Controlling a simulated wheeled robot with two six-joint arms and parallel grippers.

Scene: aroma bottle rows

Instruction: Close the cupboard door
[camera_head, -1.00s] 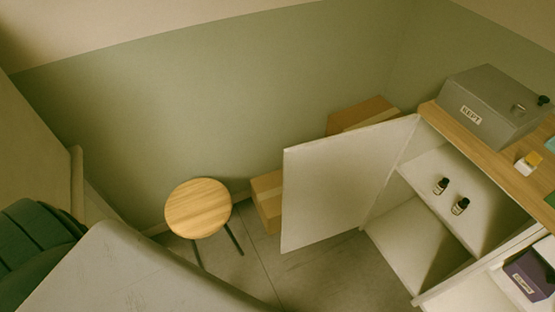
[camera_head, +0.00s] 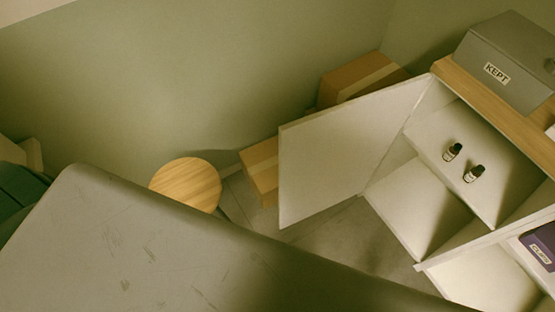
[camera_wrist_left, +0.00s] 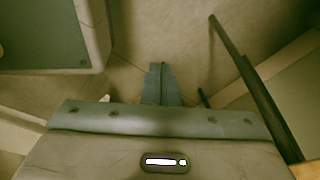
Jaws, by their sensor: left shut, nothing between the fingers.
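The cupboard door (camera_head: 335,150) is a pale panel hinged at the cupboard's left side. It stands wide open in the head view, swung out to the left. The cupboard (camera_head: 405,205) is open, with an upper shelf and a lower space showing. My left gripper (camera_wrist_left: 162,75) is in the left wrist view, its two fingers together, empty, above the grey floor. The door is not clearly identifiable in that view. The left gripper's fingers do not show in the head view, and my right gripper is in neither view.
Two dark bottles (camera_head: 463,162) stand on the upper shelf. A grey box (camera_head: 505,60) marked KEPT sits on the wooden top. Cardboard boxes (camera_head: 355,80) lie behind the door. A round wooden stool (camera_head: 186,184) stands left of it. Some floor (camera_head: 345,245) shows below the door.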

